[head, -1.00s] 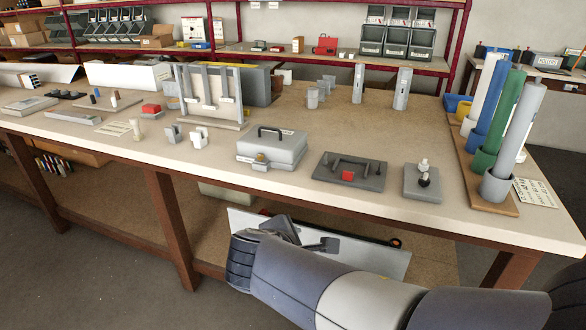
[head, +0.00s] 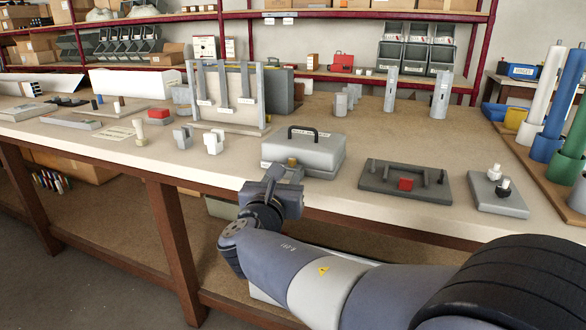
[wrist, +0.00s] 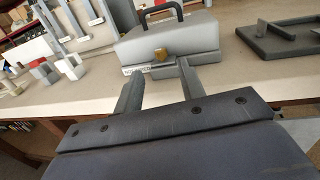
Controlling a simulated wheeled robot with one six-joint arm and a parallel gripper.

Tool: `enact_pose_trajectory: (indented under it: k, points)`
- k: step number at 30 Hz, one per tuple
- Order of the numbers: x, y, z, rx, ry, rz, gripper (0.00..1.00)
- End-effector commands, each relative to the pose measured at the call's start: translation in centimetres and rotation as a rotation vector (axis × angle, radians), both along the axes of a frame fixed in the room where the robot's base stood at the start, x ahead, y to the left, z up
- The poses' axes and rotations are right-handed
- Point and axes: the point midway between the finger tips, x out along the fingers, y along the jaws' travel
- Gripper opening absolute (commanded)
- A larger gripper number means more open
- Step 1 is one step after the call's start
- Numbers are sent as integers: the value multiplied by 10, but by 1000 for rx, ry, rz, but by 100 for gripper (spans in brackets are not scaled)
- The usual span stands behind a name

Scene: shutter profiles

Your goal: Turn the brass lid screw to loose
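The grey lidded box (head: 318,158) with a black handle stands near the front edge of the bench. The brass lid screw (head: 292,162) is on its front side; in the wrist view the brass screw (wrist: 160,54) shows as a small gold block between and beyond my fingertips. My gripper (head: 281,176) is in front of the box, close to the bench edge. In the wrist view my gripper (wrist: 161,68) has its two fingers apart, with nothing held between them. The fingers appear short of the screw; the exact gap is hard to tell.
Small grey and white blocks (head: 213,143) and an upright rack (head: 228,97) stand left. Bare bench (head: 240,172) lies just left of the box.

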Motion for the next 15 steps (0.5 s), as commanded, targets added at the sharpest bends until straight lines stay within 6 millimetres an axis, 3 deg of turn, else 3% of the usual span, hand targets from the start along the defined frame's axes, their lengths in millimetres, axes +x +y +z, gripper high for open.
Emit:
enact_pose_trajectory:
  k: [6,15]
  points:
    - [41,-9,-2,1,1,-3,38]
    - [66,-13,-1,1,1,0,38]
